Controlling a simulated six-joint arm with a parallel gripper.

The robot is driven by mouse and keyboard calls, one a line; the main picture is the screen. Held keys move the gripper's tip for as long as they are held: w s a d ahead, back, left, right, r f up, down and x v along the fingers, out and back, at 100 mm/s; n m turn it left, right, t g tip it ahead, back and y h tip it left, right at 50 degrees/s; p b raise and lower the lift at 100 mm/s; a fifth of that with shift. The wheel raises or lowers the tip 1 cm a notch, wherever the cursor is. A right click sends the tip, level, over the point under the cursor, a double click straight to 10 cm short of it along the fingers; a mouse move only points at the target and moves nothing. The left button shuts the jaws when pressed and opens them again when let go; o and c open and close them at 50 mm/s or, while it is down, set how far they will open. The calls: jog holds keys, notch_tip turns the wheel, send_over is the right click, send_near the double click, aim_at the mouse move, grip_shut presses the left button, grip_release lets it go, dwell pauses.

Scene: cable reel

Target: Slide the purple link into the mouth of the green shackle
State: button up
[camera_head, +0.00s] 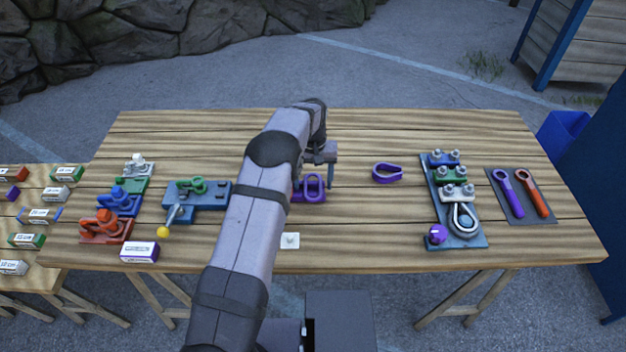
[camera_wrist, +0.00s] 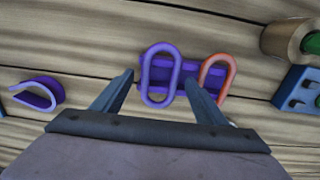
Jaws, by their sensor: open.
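The purple link (camera_wrist: 145,78) is an oblong ring standing on a purple holder (camera_wrist: 190,70), beside an orange link (camera_wrist: 229,72). The purple link also shows in the head view (camera_head: 305,188), close to my arm. My gripper (camera_wrist: 160,77) is open, with one finger on either side of the purple link and a gap visible on the left. Whether the other finger touches the link, I cannot tell. A green looped piece (camera_head: 199,185), which looks like the green shackle, sits on a blue-grey fixture (camera_head: 215,202) left of my arm. Its mouth is too small to make out.
A lever with a yellow ball (camera_head: 163,232) projects from the fixture. Coloured blocks with knobs (camera_head: 118,206) stand farther left. A purple teardrop loop (camera_head: 387,178) lies right of my gripper. A clamp board (camera_head: 470,240) and wrench mat (camera_head: 515,212) lie farther right. The table's back is clear.

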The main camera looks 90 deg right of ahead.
jog(key=shift+c, duration=0.2)
jog(key=c, duration=1.4)
jog(key=shift+o, duration=0.2)
notch_tip(320, 180, up, 7)
jog(key=p, duration=0.4)
jog(key=w+n, duration=1.8)
jog(key=w, duration=0.5)
jog(key=shift+w+a+r, duration=0.15)
jog(key=shift+a+r, duration=0.05)
jog(key=shift+a, duration=0.1)
